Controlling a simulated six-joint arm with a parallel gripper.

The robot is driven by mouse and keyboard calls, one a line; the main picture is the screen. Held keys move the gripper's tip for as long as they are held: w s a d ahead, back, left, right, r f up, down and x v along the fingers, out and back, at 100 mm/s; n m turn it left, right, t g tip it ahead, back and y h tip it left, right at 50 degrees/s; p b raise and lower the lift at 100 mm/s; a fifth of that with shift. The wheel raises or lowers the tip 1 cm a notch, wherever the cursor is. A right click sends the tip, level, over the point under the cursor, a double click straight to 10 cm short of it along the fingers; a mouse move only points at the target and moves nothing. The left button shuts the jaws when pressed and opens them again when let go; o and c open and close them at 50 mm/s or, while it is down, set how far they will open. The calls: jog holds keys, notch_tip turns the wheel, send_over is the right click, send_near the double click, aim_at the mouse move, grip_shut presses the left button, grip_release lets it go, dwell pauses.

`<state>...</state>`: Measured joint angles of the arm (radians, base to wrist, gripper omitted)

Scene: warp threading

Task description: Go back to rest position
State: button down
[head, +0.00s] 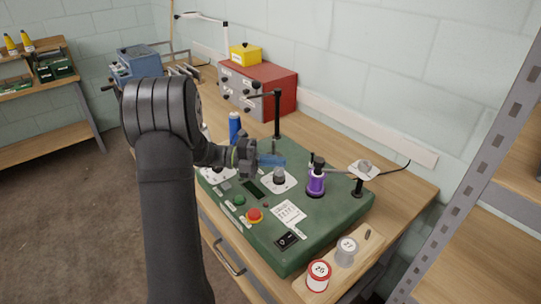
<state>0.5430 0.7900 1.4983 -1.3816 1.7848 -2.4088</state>
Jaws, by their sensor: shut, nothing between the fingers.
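My arm rises at the left of the head view and bends right over the green machine base (325,225). My gripper (280,161) hangs above the base near its middle. Its blue fingers are shut with nothing between them. Just below and beside it is a small grey post (279,177) on a white plate. A purple spool (316,182) stands upright to the right of the gripper, apart from it. A blue spool (234,127) stands behind the gripper's left side. Part of the base is hidden by my arm.
A black post with a side arm (277,115) stands behind the gripper. A red and grey box (270,88) sits farther back. A small stand (362,170) is at the base's right. Weights marked 20 (319,275) and 21 (346,251) stand on a wooden block in front.

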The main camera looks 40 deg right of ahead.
dwell(0.4)
jog(key=s+a+x, duration=0.1)
jog(key=x, duration=0.8)
jog(key=shift+a, duration=0.25)
jog(key=shift+s, duration=0.15)
jog(key=c, duration=2.2)
grip_release()
